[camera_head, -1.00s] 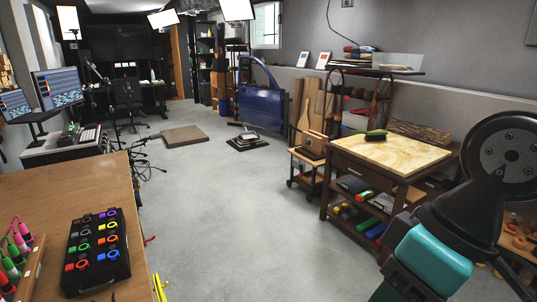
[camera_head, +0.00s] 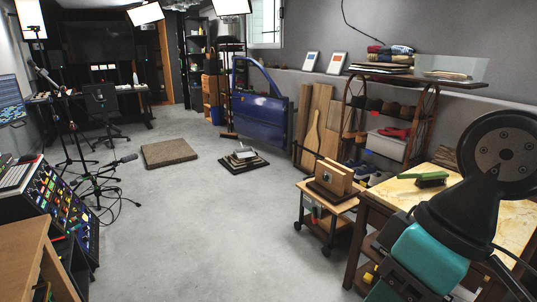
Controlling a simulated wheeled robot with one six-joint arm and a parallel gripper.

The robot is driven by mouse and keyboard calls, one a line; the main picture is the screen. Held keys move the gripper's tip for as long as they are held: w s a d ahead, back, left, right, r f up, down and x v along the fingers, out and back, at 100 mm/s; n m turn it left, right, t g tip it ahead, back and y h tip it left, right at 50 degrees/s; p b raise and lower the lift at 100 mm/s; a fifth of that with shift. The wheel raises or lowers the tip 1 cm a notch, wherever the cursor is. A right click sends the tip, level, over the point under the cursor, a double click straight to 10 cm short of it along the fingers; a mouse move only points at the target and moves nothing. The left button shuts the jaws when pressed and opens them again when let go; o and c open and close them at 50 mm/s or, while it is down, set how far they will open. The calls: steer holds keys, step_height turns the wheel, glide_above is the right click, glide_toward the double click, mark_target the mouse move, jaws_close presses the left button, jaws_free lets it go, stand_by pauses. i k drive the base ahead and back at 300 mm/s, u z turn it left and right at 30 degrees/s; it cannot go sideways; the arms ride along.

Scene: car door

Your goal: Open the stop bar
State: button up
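A blue car door (camera_head: 262,120) with an open window frame stands upright near the back wall, right of centre. I cannot make out for sure which part is the stop bar. A small metal device (camera_head: 244,154) sits on a dark stepped base on the floor in front of the door. A wooden block piece (camera_head: 334,178) with a small metal part on its front stands on a low wheeled cart (camera_head: 318,208). My arm's teal and black links fill the lower right. My gripper's fingers do not show.
A workbench (camera_head: 408,196) with a green brush (camera_head: 432,179) stands close at the right. A brown mat (camera_head: 169,152) lies on the floor at left. Tripods and cables (camera_head: 92,180) stand further left. A wooden table corner (camera_head: 25,250) is at lower left. The middle floor is clear.

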mark_target(322, 157)
steer(key=i, duration=1.75)
steer(key=u, duration=0.45)
steer(key=i, duration=6.2)
steer(key=z, duration=2.05)
